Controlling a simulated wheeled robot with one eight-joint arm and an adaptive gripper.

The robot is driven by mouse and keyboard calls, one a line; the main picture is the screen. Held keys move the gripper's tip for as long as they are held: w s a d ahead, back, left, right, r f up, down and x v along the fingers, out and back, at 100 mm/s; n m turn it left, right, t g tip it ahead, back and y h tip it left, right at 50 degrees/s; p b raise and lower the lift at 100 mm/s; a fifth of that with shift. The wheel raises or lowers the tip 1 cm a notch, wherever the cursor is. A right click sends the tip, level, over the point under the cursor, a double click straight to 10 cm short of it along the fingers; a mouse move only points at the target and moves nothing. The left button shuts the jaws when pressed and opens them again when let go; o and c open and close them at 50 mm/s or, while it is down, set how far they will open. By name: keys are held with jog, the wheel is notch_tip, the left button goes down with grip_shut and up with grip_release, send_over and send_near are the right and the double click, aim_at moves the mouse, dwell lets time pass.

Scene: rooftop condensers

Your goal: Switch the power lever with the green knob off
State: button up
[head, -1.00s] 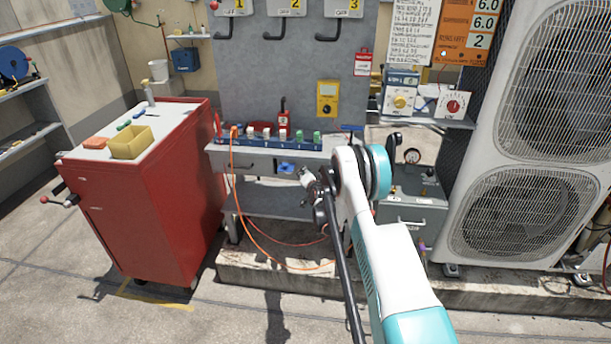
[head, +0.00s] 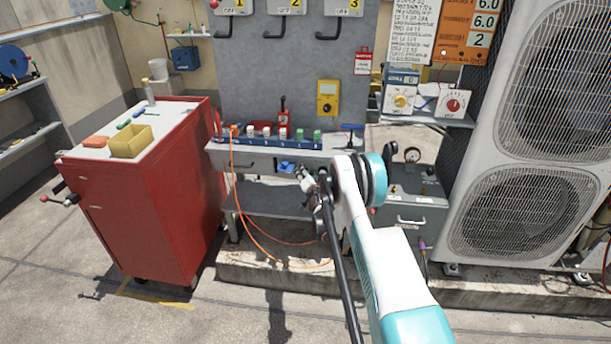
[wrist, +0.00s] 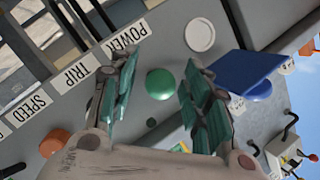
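The green knob (wrist: 160,83) is round and shows in the wrist view beside the POWER label (wrist: 125,37). My gripper (wrist: 162,66) is open, with one finger on each side of the knob in this view. Gaps show between the knob and both fingers, and nothing is held. The lever's shaft is hidden behind the knob, so its position cannot be told. In the head view my gripper (head: 304,179) is small, at the front of the grey bench (head: 262,152); the green knob cannot be made out there.
An orange knob (wrist: 54,142) sits near the TRIP and SPEED labels. A blue part (wrist: 245,75) lies close to the right finger. In the head view a red cabinet (head: 150,215) stands left and a condenser (head: 540,150) right. Orange cable hangs below the bench.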

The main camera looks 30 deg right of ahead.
jog(key=v, duration=1.2)
jog(key=shift+c, duration=0.3)
